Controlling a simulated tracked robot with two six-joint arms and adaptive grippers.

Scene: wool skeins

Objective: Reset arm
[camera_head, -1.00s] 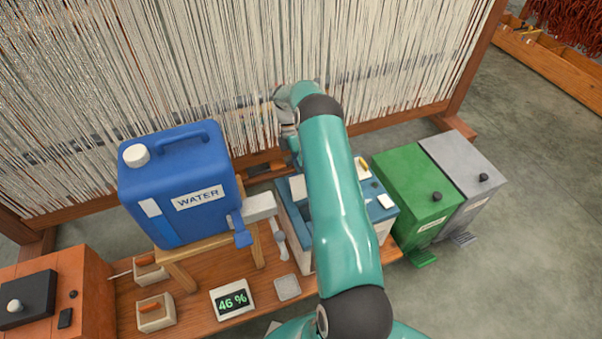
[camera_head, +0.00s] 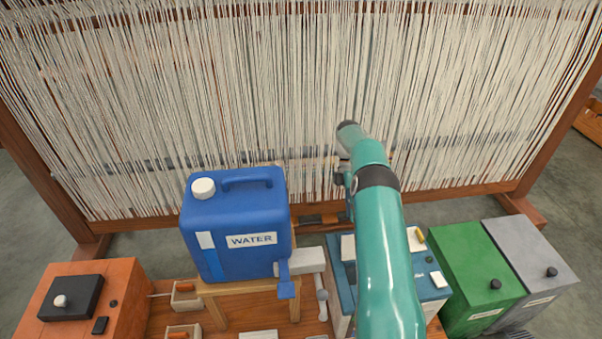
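My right arm is teal and rises from the bottom edge, right of centre. Only a small dark part of my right gripper (camera_head: 343,180) shows beside the wrist, in front of the threads; the arm hides its fingers, so I cannot tell whether it is open or holds anything. It appears above the back of a blue-topped box (camera_head: 342,272). My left gripper is out of view.
A blue water container (camera_head: 238,222) stands on a wooden stand (camera_head: 213,311) left of my arm. Green (camera_head: 478,265) and grey (camera_head: 530,255) bins stand to the right. An orange box (camera_head: 125,300) is at lower left. A thread-hung loom (camera_head: 130,120) spans the back.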

